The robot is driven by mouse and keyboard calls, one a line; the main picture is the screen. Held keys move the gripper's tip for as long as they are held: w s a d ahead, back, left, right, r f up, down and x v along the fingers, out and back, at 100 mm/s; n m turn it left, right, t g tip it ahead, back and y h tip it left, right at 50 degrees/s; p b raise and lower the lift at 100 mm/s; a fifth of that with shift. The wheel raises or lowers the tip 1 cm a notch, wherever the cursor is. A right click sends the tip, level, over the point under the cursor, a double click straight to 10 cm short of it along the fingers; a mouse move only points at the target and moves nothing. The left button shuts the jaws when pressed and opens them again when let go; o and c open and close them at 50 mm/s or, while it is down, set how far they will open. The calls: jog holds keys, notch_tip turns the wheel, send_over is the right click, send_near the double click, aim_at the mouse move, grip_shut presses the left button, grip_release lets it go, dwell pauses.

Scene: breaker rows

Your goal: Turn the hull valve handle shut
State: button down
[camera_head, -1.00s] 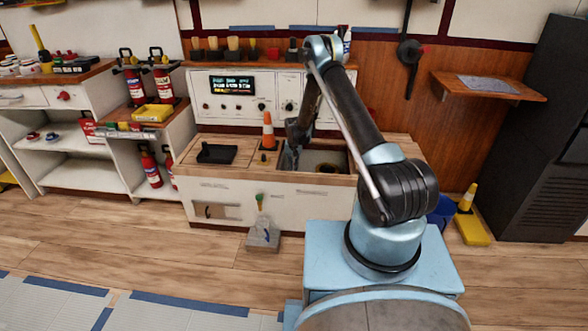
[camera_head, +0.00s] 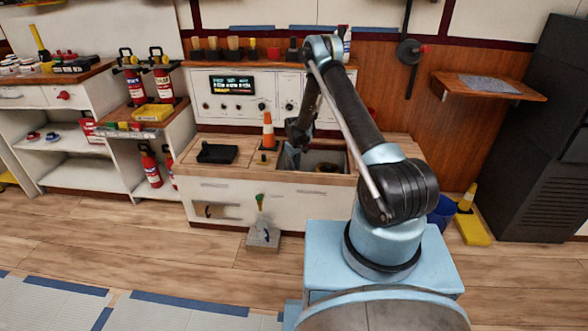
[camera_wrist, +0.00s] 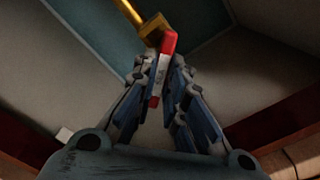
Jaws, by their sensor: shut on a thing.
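The red valve handle (camera_wrist: 166,58), a flat bar with a pale label on its side, shows in the wrist view. It is beside a brass-coloured block (camera_wrist: 152,27) with a yellow pipe (camera_wrist: 129,10) running off to the upper left. My gripper (camera_wrist: 160,76) is shut on the red handle, with the bar between its grey-blue fingers. In the head view my gripper (camera_head: 292,156) reaches down into the left part of an open recess (camera_head: 325,157) in the bench top. The handle cannot be made out there, and the fingers partly hide it in the wrist view.
Pale walls (camera_wrist: 245,75) surround the gripper inside the recess. An orange cone (camera_head: 268,131) stands just left of the opening, and a black tray (camera_head: 217,152) lies further left. A control panel (camera_head: 245,95) stands behind the bench.

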jog(key=n, duration=0.5)
jog(key=shift+n, duration=2.4)
jog(key=c, duration=1.6)
grip_release()
jog(key=shift+c, duration=0.2)
notch_tip(320, 180, up, 12)
